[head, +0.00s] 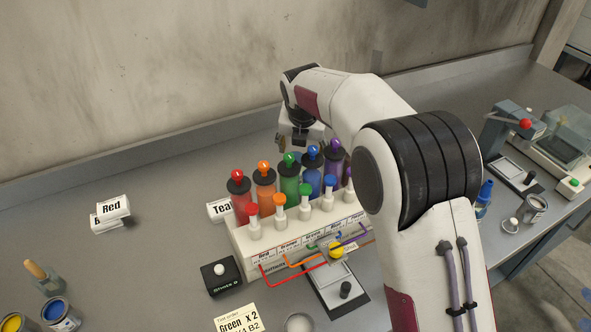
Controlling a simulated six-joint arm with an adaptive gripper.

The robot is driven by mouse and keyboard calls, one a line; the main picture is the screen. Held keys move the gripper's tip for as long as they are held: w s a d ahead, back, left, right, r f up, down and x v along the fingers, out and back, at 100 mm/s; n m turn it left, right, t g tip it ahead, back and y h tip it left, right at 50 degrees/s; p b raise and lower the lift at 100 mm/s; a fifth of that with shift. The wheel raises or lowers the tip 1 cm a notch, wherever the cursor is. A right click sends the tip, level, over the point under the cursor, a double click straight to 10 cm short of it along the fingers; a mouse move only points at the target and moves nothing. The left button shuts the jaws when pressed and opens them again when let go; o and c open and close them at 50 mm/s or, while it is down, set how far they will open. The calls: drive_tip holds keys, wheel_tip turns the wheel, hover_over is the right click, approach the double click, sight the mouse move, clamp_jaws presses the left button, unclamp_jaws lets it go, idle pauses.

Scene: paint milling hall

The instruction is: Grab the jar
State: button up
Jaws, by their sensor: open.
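No thing is clearly marked as the jar. A small pale open container (536,207) on the right of the bench looks jar-like, with a round lid-like piece (510,225) beside it. A round pale rim (299,322) shows at the bottom edge, mostly cut off. My gripper (300,140) points down behind the colour dispenser rack, near the wall. It is open and touches no jar; its fingertips are partly hidden by the bottles. Both jar-like things are well apart from it.
The dispenser rack (245,243) holds several coloured bottles in front of my gripper. Open paint cans (60,314) stand at lower left. A scale-like device (334,285), an order card (238,318) and a blue bottle (484,199) are nearby. The bench's left middle is mostly clear.

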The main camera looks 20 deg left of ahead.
sight(296, 160)
drive_tip(key=shift+s+a+f+n, duration=0.5)
drive_tip(key=shift+s+f+n, duration=0.2)
drive_tip(key=shift+s, duration=0.15)
drive_tip(key=shift+x, duration=1.3)
drive_tip(key=shift+f, duration=0.1)
drive_tip(key=shift+x, duration=2.5)
clamp_jaws()
drive_tip(key=shift+a, duration=0.1)
